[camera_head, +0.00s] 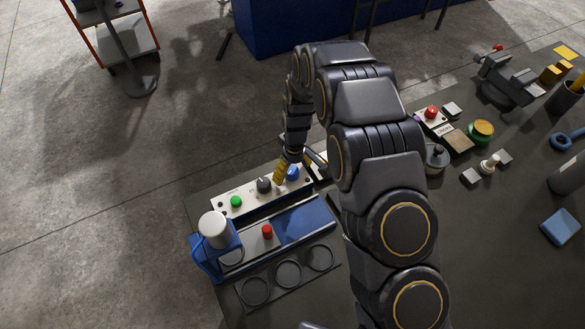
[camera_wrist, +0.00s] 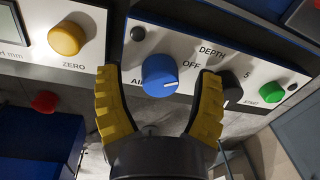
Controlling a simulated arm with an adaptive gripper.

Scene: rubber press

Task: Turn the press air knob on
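The blue air knob (camera_wrist: 160,76) sits on a white panel, with "OFF" printed at its upper right and a partly hidden label at its left. Its white pointer line points to the right in the wrist view. In the head view the blue knob (camera_head: 293,174) is at the right of the control panel (camera_head: 222,206). My gripper (camera_wrist: 160,74) is open, its yellow fingers apart on either side of the knob, with gaps visible; it also shows in the head view (camera_head: 281,178). Depth between fingertips and knob is hard to tell.
Close to the right finger are a black depth knob (camera_wrist: 232,86) and a green start button (camera_wrist: 271,92). A yellow zero button (camera_wrist: 67,38) is at the left. The blue press (camera_head: 203,256) with a white cylinder (camera_head: 214,229) stands beside the panel.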

